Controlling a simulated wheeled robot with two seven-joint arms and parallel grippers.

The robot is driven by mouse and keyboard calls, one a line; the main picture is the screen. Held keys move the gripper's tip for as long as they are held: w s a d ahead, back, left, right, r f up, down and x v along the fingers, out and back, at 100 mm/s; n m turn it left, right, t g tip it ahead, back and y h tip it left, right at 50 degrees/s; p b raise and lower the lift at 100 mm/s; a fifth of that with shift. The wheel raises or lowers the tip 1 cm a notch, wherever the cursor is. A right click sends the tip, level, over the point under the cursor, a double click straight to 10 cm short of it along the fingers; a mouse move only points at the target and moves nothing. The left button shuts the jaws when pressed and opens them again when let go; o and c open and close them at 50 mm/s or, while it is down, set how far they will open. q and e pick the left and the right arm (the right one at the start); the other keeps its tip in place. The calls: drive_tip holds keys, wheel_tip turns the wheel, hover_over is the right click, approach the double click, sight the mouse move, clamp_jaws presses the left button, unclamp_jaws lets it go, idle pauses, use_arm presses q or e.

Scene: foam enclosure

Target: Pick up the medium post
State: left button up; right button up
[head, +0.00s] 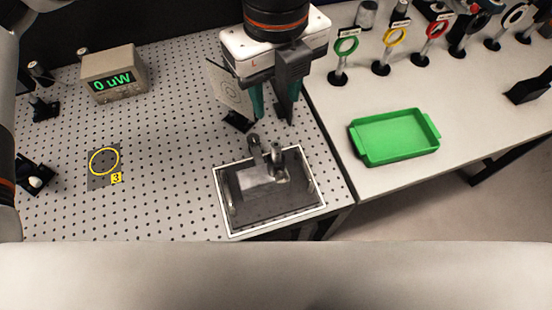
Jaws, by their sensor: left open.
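A dark foam-lined tray with a white rim (320,186) lies at the front right of the perforated table. Small dark grey metal posts (277,154) stand close together in its back half, beside a pale glossy patch. I cannot tell by size which one is the medium post. My left gripper (272,116), marked L, points down above and behind the tray. Its fingers are apart with nothing between them, and they do not touch the posts. My right gripper is not in view.
A target card (229,88) stands just left of my left gripper. A power meter (113,76) reads 0 uW at the back left. A yellow ring mark (104,161) labelled 3 is on the table. A green tray (395,137) and several ring-topped posts occupy the right bench.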

use_arm(q)
drive_tip(key=f, duration=0.2)
drive_tip(key=p, duration=0.1)
hover_over(276, 144)
wheel_tip(276, 144, down, 6)
drive_tip(key=shift+f, duration=0.4)
drive_tip(key=shift+f+p, duration=0.55)
wheel_tip(276, 144, down, 4)
drive_tip(key=shift+s+r+p, duration=0.1)
drive_tip(key=shift+r+p, duration=0.1)
drive_tip(key=shift+p, duration=0.75)
drive_tip(key=shift+f, duration=0.5)
drive_tip(key=shift+r, duration=0.1)
clamp_jaws()
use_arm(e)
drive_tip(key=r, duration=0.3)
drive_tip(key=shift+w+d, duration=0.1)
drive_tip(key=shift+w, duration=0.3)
